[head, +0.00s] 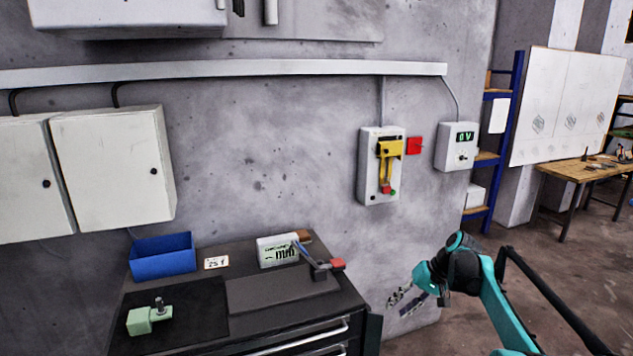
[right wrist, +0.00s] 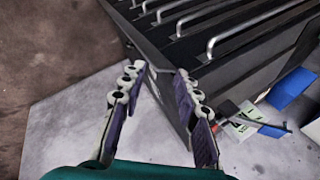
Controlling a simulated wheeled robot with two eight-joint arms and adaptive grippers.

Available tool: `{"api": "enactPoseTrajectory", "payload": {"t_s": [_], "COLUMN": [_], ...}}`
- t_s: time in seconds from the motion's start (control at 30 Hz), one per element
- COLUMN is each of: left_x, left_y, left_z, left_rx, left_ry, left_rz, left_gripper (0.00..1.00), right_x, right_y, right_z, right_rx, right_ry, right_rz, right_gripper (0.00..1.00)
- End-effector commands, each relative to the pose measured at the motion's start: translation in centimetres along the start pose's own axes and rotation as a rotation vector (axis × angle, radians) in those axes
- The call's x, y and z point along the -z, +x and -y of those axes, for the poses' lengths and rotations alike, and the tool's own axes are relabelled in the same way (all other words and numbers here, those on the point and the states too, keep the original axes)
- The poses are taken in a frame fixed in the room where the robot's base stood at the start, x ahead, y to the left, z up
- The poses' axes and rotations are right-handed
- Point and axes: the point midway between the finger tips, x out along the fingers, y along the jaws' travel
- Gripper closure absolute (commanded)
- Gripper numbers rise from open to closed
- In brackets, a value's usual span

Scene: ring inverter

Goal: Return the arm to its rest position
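My right arm (head: 498,305), teal and black, comes in from the lower right in the head view. Its gripper (head: 408,298) hangs in front of the grey wall, to the right of the black workbench cabinet, and touches nothing that I can see. In the right wrist view the gripper (right wrist: 158,82) has its two fingers spread apart with nothing between them. The corner of the drawer cabinet (right wrist: 165,50) shows beyond the fingertips. My left arm and gripper are not in either view.
The cabinet top (head: 190,290) holds a blue bin (head: 162,256), a pale green block (head: 148,318) and a red-handled tool (head: 322,268). On the wall are a switch box (head: 368,180) with a yellow part and a meter (head: 457,147) reading 0 V.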

Motion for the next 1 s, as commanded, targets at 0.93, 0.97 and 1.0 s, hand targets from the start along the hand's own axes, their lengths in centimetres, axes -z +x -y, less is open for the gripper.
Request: {"api": "enactPoseTrajectory", "payload": {"t_s": [0.93,0.97,1.0], "left_x": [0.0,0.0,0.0], "left_y": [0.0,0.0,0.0], "left_z": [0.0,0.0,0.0], "left_rx": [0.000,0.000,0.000], "left_ry": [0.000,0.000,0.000], "left_rz": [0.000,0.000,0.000], "left_gripper": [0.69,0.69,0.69], "right_x": [-32.4,-32.9,-33.4], "right_y": [-2.5,-2.2,-1.9], "right_z": [2.8,2.5,2.2], "right_rx": [-0.436,-0.442,-0.448], "right_ry": [-0.241,-0.248,-0.256], "right_rz": [-0.426,-0.435,-0.445], "right_gripper": [0.68,0.68,0.68]}}
